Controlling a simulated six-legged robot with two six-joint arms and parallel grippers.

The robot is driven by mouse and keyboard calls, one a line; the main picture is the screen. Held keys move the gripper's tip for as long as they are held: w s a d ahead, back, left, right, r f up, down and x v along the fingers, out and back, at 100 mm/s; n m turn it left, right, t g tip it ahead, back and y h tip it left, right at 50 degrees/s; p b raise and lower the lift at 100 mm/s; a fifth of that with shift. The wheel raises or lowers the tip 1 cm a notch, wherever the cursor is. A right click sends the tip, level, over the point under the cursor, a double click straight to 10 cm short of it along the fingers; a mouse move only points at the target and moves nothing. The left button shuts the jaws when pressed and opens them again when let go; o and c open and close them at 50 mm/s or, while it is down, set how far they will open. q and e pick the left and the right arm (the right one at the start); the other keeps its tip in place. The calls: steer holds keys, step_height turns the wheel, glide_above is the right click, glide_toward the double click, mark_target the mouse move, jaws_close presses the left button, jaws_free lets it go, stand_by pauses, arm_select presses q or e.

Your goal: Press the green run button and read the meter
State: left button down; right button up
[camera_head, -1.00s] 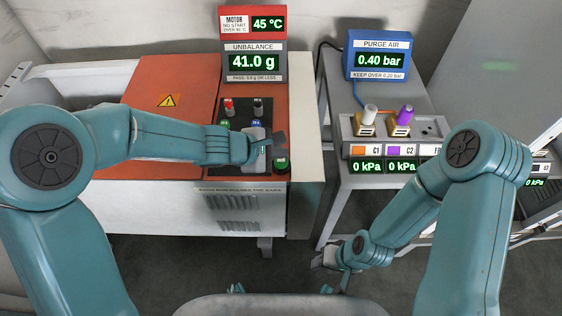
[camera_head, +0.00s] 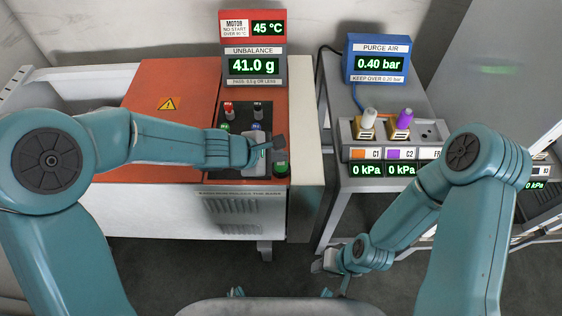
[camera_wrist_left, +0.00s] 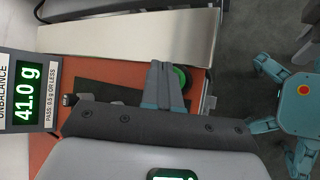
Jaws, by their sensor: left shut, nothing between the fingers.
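The round green button (camera_head: 281,168) sits at the front right of the dark control panel on the orange machine; it also shows in the left wrist view (camera_wrist_left: 180,77), partly hidden behind my fingers. My left gripper (camera_head: 279,144) is shut and empty, just behind the button in the head view. In the left wrist view its fingertips (camera_wrist_left: 158,64) overlap the button's edge; I cannot tell whether they touch it. The unbalance meter (camera_head: 254,66) reads 41.0 g, with "PASS: 0.5 g OR LESS" beneath. My right gripper (camera_head: 322,264) is low at the front; its jaws are unclear.
A red motor display (camera_head: 252,27) reads 45 °C, labelled no start over 90 °C. The blue purge air meter (camera_head: 377,58) reads 0.40 bar. A grey rack (camera_head: 346,134) with white and purple connectors stands to the right, its displays at 0 kPa.

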mark_target(278, 166)
stand_by(0.8)
arm_select(q)
steer(key=shift+f+b, duration=0.45)
steer(key=shift+b, duration=0.1)
steer(key=shift+f+b, duration=0.45)
steer(key=shift+b, duration=0.1)
stand_by(0.4)
stand_by(0.4)
steer(key=shift+r+p, duration=0.75)
steer(key=shift+r, duration=0.15)
step_height(278, 166, up, 5)
steer(key=p, duration=0.4)
steer(key=shift+p, duration=0.35)
